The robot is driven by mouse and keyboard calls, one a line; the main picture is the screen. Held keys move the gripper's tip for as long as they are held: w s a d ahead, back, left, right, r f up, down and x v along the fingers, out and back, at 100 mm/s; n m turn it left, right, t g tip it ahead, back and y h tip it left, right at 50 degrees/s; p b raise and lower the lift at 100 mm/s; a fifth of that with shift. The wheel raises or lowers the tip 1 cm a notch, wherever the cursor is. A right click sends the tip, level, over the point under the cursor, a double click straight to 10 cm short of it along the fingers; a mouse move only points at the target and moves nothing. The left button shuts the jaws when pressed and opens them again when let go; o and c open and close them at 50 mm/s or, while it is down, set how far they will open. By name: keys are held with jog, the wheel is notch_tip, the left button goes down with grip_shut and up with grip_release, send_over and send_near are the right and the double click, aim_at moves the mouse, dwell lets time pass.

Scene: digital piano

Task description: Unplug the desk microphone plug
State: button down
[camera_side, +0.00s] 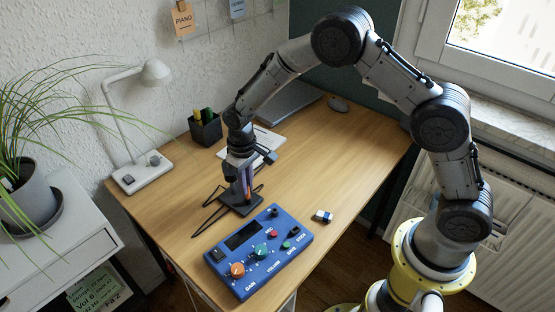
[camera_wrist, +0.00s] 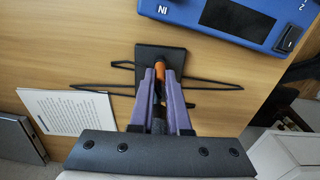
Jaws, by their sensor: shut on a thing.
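My gripper (camera_side: 242,188) points down over a small black square base (camera_side: 249,206) on the desk. In the wrist view its two purple fingers (camera_wrist: 160,76) are shut on a slim dark piece with an orange part (camera_wrist: 159,66), which I take for the microphone plug. The fingers stand over the near part of the black base (camera_wrist: 160,53). The plug's lower end is hidden, so I cannot tell whether it is in a socket. A thin black cable (camera_wrist: 210,85) lies on the desk on both sides of the base.
A blue control box (camera_side: 260,250) with knobs lies close in front of the base. The desk's right side is mostly clear.

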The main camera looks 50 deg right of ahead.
jog(key=shift+r, duration=1.1)
dwell(0.4)
jog(key=shift+r, duration=2.5)
